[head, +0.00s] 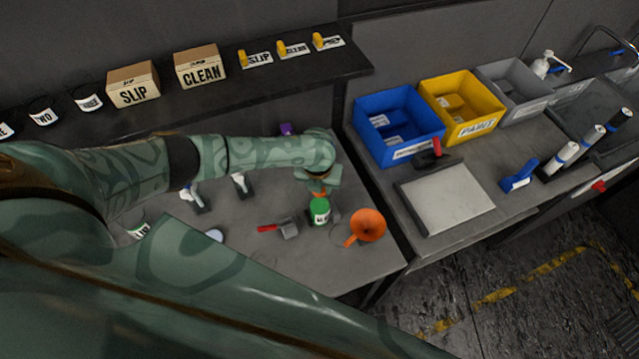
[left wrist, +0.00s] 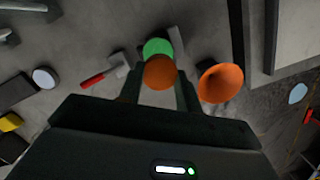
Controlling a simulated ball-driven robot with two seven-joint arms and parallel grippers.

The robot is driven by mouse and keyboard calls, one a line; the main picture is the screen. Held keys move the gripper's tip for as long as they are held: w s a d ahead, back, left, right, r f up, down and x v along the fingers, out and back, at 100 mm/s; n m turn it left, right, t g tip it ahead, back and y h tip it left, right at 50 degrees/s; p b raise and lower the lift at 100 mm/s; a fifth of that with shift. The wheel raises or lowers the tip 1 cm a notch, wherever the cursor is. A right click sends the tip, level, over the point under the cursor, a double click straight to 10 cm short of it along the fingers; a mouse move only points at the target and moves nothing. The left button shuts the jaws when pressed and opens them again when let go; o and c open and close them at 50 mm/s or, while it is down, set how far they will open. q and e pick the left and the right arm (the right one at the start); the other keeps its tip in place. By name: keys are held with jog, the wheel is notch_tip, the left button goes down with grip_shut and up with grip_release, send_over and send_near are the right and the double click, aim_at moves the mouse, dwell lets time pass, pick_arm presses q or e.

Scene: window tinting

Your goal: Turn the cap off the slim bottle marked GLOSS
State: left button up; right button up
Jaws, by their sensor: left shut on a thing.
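A green bottle (head: 319,212) with a white label stands upright on the grey worktop; its lettering is too small to read surely. It also shows in the left wrist view (left wrist: 157,46). My left gripper (head: 318,184) is directly above it, pointing down. In the left wrist view its two fingers (left wrist: 160,85) are shut on an orange cap (left wrist: 160,72). The cap sits over the bottle's top; I cannot tell whether it still touches the neck. My right gripper is not in view.
An orange funnel (head: 367,226) stands close to the right of the bottle. A red-handled scraper (head: 284,228) lies to its left. Blue (head: 398,126) and yellow (head: 460,105) bins are on the right-hand bench. The worktop's front is clear.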

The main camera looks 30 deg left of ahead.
pick_arm(q)
jog(key=n+p, duration=0.2)
jog(key=n, duration=0.1)
jog(key=shift+s+d+r+n, duration=0.1)
jog(key=shift+r+n, duration=0.2)
jog(key=n, duration=0.3)
jog(key=n+g+y, duration=0.1)
jog(key=shift+f+n, duration=0.35)
jog(key=shift+n, duration=0.05)
jog(key=n, duration=0.4)
jog(key=o, duration=1.1)
